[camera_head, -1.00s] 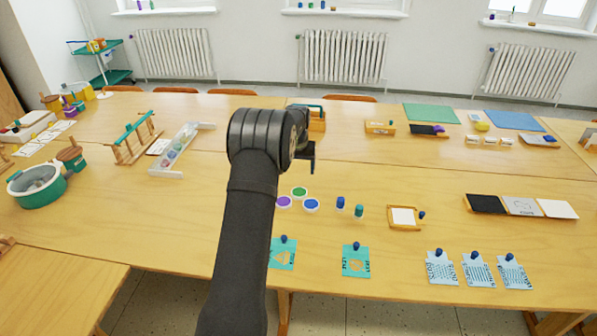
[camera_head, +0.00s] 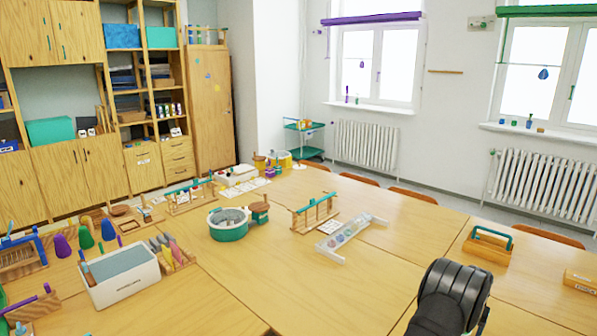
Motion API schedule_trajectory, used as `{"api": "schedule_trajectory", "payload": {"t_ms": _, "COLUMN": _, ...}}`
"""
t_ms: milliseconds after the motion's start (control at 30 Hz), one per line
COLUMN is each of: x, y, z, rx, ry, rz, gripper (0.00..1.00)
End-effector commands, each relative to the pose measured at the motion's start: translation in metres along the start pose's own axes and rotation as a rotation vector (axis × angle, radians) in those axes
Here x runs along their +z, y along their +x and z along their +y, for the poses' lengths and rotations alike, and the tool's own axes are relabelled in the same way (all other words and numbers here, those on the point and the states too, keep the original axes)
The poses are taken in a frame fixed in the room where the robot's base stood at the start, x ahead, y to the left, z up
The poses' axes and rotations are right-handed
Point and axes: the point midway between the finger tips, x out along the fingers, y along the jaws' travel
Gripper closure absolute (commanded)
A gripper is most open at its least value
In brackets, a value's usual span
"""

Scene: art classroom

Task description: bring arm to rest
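Part of my dark arm shows at the bottom right of the head view, above the wooden table (camera_head: 330,285). My gripper itself is not in the frame, so I cannot see its fingers or whether it holds anything.
A teal-rimmed round tub (camera_head: 228,231), a wooden rack with a teal bar (camera_head: 315,213) and a clear tray with round pieces (camera_head: 350,235) stand left of my arm. A wooden box with a teal handle (camera_head: 488,246) stands behind it. A white bin (camera_head: 122,285) is at the left.

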Motion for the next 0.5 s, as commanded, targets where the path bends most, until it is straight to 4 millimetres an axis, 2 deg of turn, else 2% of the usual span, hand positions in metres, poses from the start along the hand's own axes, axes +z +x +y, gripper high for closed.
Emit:
{"api": "schedule_trajectory", "payload": {"t_ms": 233, "x": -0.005, "y": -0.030, "z": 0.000, "rx": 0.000, "ry": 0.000, "rz": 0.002, "gripper": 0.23}}
{"api": "schedule_trajectory", "payload": {"t_ms": 500, "x": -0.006, "y": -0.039, "z": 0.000, "rx": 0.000, "ry": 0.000, "rz": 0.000, "gripper": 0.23}}
